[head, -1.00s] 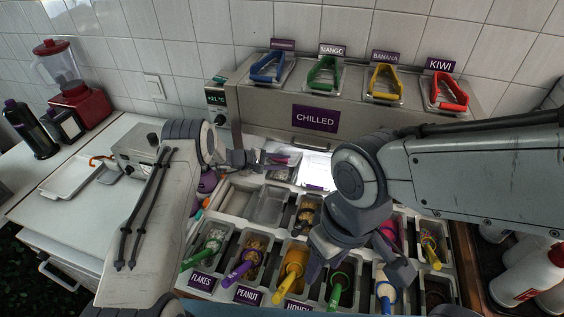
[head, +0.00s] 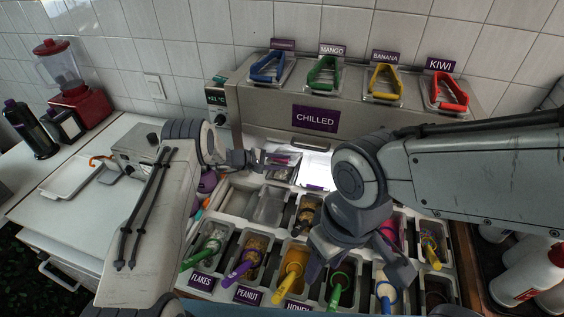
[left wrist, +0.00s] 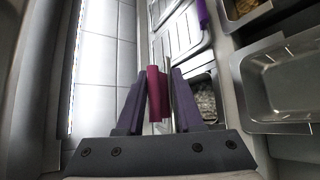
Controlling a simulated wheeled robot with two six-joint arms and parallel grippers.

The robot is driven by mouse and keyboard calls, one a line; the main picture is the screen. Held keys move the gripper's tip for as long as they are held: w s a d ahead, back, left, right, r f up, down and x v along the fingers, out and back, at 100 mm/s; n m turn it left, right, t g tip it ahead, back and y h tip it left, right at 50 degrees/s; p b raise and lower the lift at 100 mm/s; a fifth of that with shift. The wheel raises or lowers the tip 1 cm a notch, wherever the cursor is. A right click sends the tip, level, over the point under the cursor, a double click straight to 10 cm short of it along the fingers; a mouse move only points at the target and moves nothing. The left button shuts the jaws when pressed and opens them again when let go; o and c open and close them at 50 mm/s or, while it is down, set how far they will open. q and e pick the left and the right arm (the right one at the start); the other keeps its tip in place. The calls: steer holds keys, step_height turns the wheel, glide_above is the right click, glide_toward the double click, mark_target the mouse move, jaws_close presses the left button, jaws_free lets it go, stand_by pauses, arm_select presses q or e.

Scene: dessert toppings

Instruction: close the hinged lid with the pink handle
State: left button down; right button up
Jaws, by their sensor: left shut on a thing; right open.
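The pink handle (left wrist: 158,92) shows between the two fingers of my left gripper (left wrist: 157,100) in the left wrist view. The gripper is shut on it. In the head view, my left gripper (head: 262,160) is at the back of the topping station, and the handle (head: 279,161) shows small at its fingertips. The hinged lid (head: 285,172) is partly hidden by the gripper, and its exact angle is hard to tell. An open compartment with pale grey contents (left wrist: 203,98) shows beside the handle. My right gripper (head: 358,268) is open above the front row of containers.
The chilled cabinet (head: 270,118) stands behind, with blue, green, yellow and red handles on top. Front containers hold coloured scoops, such as a yellow one (head: 291,272). An empty steel tray (head: 270,206) lies in front of the lid. White bottles (head: 535,278) stand at right.

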arm_select(q)
steer(key=shift+r, duration=0.1)
steer(key=f+b, duration=0.1)
steer(key=s+f+b, duration=0.1)
steer(key=shift+a+f+b, duration=0.15)
steer(key=shift+f+b, duration=0.05)
steer(key=shift+b, duration=0.2)
steer(key=shift+r, duration=0.1)
steer(key=c, duration=0.7)
jaws_free()
steer(key=shift+o, duration=0.2)
steer(key=b+v, duration=0.3)
steer(key=v, duration=0.7)
steer(key=shift+a, duration=0.2)
steer(key=shift+s, duration=0.1)
